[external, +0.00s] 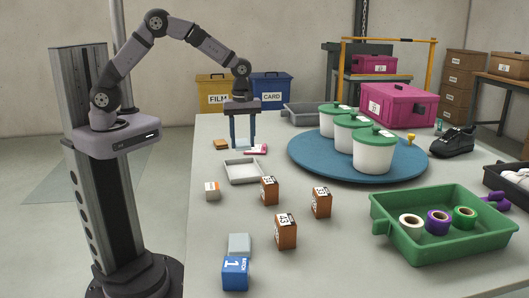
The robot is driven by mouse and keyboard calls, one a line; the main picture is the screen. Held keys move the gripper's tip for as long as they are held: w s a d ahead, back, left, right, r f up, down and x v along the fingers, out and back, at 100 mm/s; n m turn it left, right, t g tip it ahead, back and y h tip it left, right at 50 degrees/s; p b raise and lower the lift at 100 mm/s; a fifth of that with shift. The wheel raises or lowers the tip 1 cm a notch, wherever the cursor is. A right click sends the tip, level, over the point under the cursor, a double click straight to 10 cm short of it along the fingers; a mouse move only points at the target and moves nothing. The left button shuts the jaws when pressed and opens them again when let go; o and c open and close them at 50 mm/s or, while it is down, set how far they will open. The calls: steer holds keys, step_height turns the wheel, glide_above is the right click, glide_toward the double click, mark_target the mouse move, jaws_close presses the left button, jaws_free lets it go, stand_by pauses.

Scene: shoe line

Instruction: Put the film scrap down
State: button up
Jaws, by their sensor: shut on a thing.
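My gripper (242,143) points straight down over the far left part of the table, its two blue fingers shut on a small pale thing. This looks like the film scrap (242,142), mostly hidden and too small to make out well. It is at or just above the table top; I cannot tell whether it touches. A yellow bin marked FILM (212,98) and a blue bin marked CARD (271,93) stand beyond the table's far edge.
A brown piece (221,145) and a pink-and-white piece (256,149) lie beside my fingers. A shallow grey tray (243,181) is just nearer. A blue turntable (310,164) with white tubs is to the right. Numbered boxes (286,231) stand nearer.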

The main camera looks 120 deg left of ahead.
mark_target(244, 174)
steer(key=shift+f, duration=0.1)
steer(key=shift+f, duration=4.9)
steer(key=shift+c, duration=0.2)
steer(key=shift+f, duration=0.2)
steer(key=o, duration=1.1)
steer(key=shift+c, duration=0.2)
steer(key=shift+r, duration=0.1)
step_height(244, 174, up, 12)
steer(key=shift+r, duration=0.1)
